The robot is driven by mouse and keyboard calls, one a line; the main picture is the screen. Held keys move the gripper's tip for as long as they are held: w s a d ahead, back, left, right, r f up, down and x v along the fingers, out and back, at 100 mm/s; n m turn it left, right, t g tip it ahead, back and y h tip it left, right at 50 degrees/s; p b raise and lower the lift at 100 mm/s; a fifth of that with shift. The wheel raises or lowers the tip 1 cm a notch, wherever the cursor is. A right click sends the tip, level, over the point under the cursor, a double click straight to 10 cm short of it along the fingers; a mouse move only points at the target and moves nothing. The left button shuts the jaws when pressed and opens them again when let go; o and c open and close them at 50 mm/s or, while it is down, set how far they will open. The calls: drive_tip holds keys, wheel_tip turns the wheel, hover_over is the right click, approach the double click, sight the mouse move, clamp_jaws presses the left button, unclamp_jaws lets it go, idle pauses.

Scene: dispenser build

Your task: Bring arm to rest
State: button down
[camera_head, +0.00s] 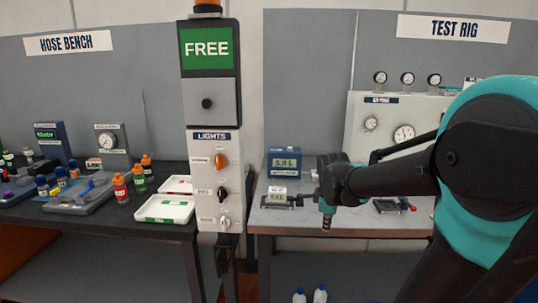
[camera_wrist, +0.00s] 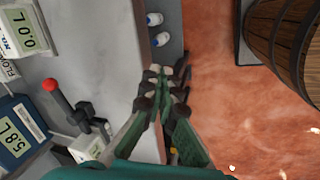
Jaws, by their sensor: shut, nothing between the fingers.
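My arm reaches in from the right in the head view, teal at the joint and black along the link. My gripper (camera_head: 327,222) hangs at its end, pointing down by the front edge of the test rig table. In the wrist view my gripper (camera_wrist: 165,78) has its green-padded fingers brought together at the tips, with nothing between them. Behind the fingertips are the table edge and the reddish floor (camera_wrist: 240,120).
A blue display box (camera_head: 284,163) and a small meter with a red-knobbed lever (camera_wrist: 50,84) are near my gripper. A lights column (camera_head: 215,180) reading FREE stands left. A wooden barrel (camera_wrist: 285,40) stands on the floor. White bottles (camera_head: 320,294) sit low.

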drive_tip(key=s+f+m+y, duration=0.1)
drive_tip(key=s+f+m, duration=1)
drive_tip(key=s+m, duration=0.2)
drive_tip(key=shift+s+t, duration=0.4)
drive_tip(key=shift+s, duration=0.1)
